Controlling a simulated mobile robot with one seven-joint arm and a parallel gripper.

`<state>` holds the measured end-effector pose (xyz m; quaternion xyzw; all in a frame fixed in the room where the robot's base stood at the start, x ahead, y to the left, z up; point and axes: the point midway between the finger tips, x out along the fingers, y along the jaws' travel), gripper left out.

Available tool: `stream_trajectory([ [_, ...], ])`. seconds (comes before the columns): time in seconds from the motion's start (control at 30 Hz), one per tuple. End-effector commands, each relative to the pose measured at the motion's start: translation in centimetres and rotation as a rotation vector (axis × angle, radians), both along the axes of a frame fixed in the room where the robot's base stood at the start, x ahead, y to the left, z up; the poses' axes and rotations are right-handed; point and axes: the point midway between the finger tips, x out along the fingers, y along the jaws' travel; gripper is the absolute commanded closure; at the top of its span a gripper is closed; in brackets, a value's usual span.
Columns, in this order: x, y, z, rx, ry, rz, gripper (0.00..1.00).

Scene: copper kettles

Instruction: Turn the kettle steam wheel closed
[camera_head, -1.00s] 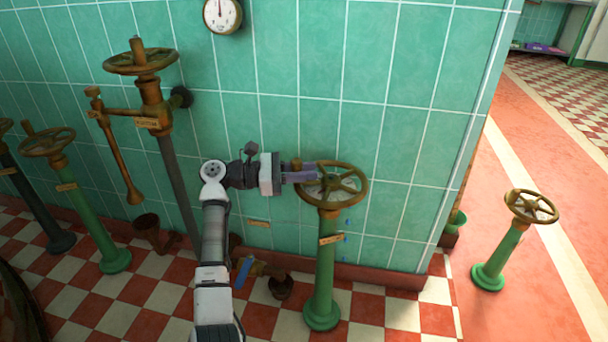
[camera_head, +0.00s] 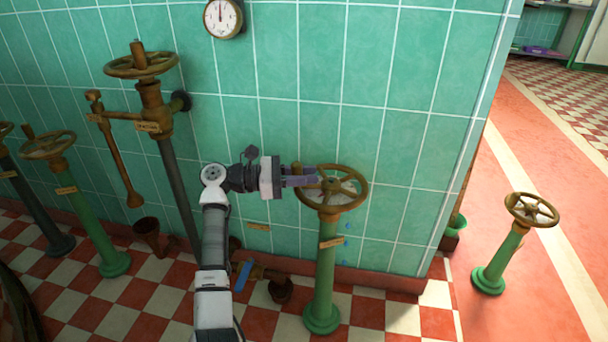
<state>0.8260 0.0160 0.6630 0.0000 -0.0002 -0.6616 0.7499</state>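A brass-coloured handwheel (camera_head: 353,181) tops a green post (camera_head: 326,270) with a small tag (camera_head: 331,242) too small to read. I cannot tell from the tags which wheel is the kettle steam wheel. My gripper (camera_head: 308,177) reaches in from the left. Its purplish fingers lie at the left rim of this wheel and overlap it in the picture. The fingers partly hide that part of the rim. I cannot tell whether they are closed on it.
Other handwheels stand at the far left (camera_head: 48,144), upper left (camera_head: 142,65) and right (camera_head: 531,209). A brown lever (camera_head: 121,165) hangs by the upper left wheel. The green tiled wall (camera_head: 400,130) is close behind. A round gauge (camera_head: 222,17) is above.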

Motion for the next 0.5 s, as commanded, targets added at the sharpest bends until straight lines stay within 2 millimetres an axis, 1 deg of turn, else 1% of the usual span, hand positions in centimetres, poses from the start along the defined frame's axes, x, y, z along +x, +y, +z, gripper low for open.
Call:
stream_trajectory([
  [0.03, -0.02, -0.20, -0.05, 0.001, 0.000, -0.004, 0.68],
  [0.13, -0.02, -0.14, -0.04, 0.001, 0.000, -0.003, 0.55],
  [0.4, -0.02, 0.01, -0.03, 0.000, 0.000, -0.001, 0.54],
  [0.5, -0.07, 0.57, -0.02, 0.001, 0.001, 0.000, 0.54],
])
